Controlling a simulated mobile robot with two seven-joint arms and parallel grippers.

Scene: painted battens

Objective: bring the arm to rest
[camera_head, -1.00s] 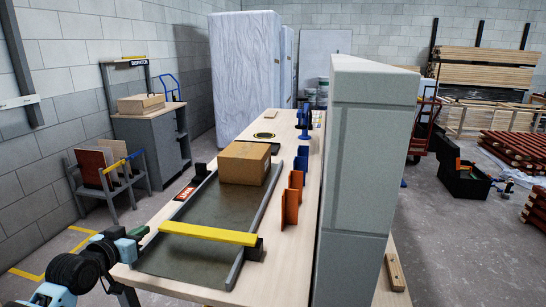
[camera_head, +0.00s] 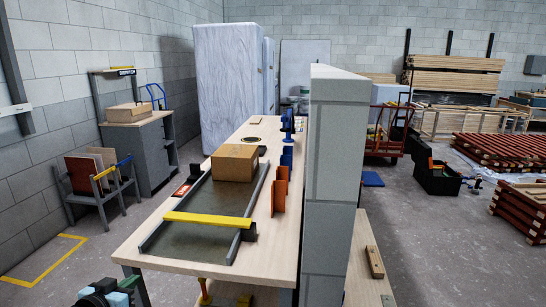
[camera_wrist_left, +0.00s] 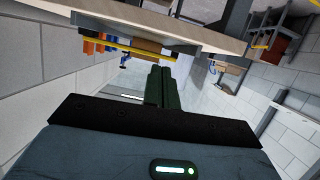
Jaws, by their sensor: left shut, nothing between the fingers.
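My left gripper's dark green fingers show shut and empty in the left wrist view (camera_wrist_left: 160,88). In the head view only a small part of my left arm shows at the bottom left edge, below and in front of the workbench (camera_head: 150,255). A yellow batten (camera_head: 208,219) lies across the near part of a dark tray with grey rails (camera_head: 190,238) on the bench. The gripper is apart from the batten and the bench. My right gripper is not seen.
A cardboard box (camera_head: 234,162) sits on the tray. Orange and blue upright pieces (camera_head: 280,190) stand right of it. A tall grey block wall (camera_head: 335,160) flanks the bench's right side.

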